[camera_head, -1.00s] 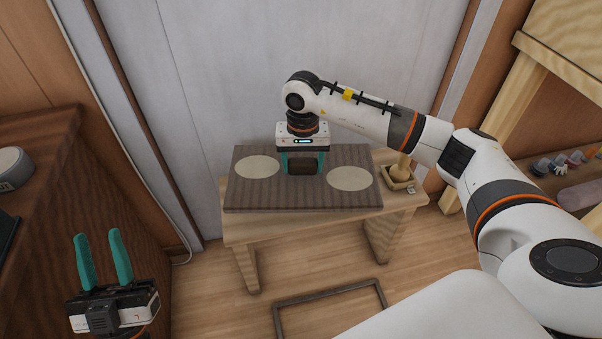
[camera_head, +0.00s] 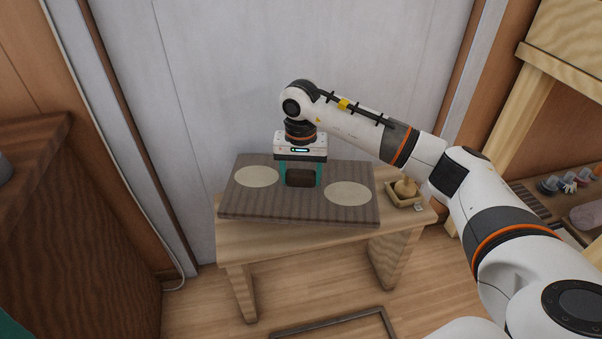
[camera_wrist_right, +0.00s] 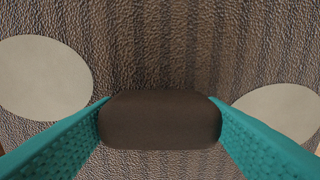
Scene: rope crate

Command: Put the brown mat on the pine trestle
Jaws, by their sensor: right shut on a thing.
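The brown mat (camera_head: 300,208) is a ribbed dark slab with two pale ovals and a dark brown grip block (camera_head: 300,178) in its middle. It lies level over the top of the pine trestle (camera_head: 265,238); I cannot tell whether its underside touches the wood. My right gripper (camera_head: 302,176) is shut on the grip block from above. In the right wrist view the block (camera_wrist_right: 160,120) sits between the teal fingers, with the ribbed mat (camera_wrist_right: 165,50) beneath. Only a teal sliver of my left gripper (camera_head: 12,328) shows at the lower left corner.
A small tray (camera_head: 393,200) with a wooden knob-like object stands on the trestle's right end, close to the mat. A grey wall is behind. A brown cabinet (camera_head: 70,220) stands at left, a wooden shelf with small items at right. A dark frame (camera_head: 340,322) lies on the floor.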

